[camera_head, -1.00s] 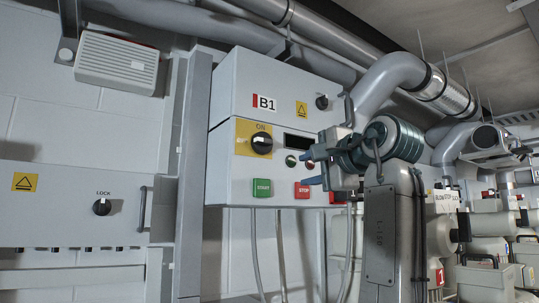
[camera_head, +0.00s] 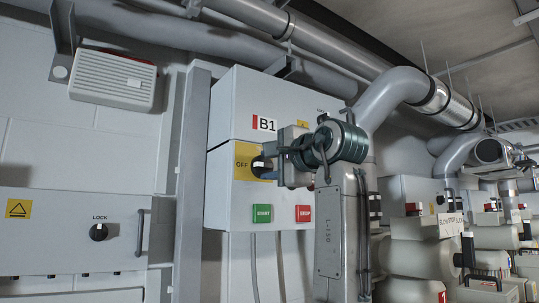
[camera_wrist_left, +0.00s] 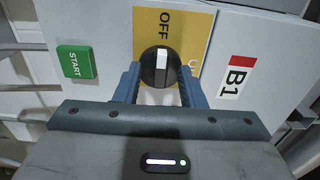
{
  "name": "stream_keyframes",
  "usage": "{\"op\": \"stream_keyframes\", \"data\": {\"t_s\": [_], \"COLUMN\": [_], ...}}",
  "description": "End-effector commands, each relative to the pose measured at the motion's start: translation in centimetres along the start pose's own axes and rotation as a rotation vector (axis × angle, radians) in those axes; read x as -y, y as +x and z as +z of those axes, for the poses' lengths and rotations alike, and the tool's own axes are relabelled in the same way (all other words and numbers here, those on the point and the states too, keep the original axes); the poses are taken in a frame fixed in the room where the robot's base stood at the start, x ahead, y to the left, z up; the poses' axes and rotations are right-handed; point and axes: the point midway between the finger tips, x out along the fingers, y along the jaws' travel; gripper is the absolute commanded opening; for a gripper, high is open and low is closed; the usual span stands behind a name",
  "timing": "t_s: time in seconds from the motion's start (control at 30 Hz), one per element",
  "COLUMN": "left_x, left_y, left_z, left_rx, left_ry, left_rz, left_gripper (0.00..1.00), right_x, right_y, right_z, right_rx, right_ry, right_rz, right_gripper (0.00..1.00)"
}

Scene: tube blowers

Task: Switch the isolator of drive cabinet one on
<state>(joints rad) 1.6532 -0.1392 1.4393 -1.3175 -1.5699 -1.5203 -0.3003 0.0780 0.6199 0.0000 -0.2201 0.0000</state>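The isolator is a black rotary knob (camera_head: 257,165) with a white mark, on a yellow plate (camera_head: 243,152) on the grey cabinet marked B1 (camera_head: 228,105). In the left wrist view the knob (camera_wrist_left: 154,66) has its white mark turned toward the OFF lettering (camera_wrist_left: 165,25). A second label at the plate's right is partly hidden by a finger. My left gripper (camera_head: 264,163) is at the knob. In the left wrist view its blue fingers (camera_wrist_left: 160,75) stand open on either side of the knob, with small gaps visible. My right gripper is not in view.
A green START button (camera_head: 262,214) and a red STOP button (camera_head: 304,214) sit below the plate. A LOCK panel (camera_head: 70,232) with a handle is at the left. A grey upright post (camera_head: 190,170) stands between them. Pipes and other machinery fill the right.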

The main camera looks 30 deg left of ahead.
Motion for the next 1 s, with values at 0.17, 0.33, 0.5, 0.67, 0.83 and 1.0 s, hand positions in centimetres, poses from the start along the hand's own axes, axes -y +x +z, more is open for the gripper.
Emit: {"op": "stream_keyframes", "data": {"t_s": [0.17,0.33,0.5,0.67,0.83,1.0], "left_x": [0.0,0.0,0.0,-0.1,-0.1,-0.2], "left_y": [0.5,0.5,0.5,0.5,0.5,0.5], "left_z": [0.0,0.0,0.0,0.0,0.0,0.0], "left_rx": [-0.001,-0.001,-0.001,-0.001,0.0,0.0], "left_ry": [-0.001,-0.001,-0.001,0.0,0.018,0.082], "left_rz": [-0.001,-0.001,-0.001,0.0,0.0,0.0], "left_gripper": [0.36,0.36,0.05,0.0,0.0,0.0], "right_x": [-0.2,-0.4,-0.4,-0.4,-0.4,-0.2], "right_y": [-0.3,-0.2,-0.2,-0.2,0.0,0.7], "right_z": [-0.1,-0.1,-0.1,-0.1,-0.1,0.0], "right_rx": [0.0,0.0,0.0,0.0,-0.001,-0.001], "right_ry": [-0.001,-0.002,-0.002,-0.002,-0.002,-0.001], "right_rz": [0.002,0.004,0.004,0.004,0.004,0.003], "right_gripper": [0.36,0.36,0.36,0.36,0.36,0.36]}}
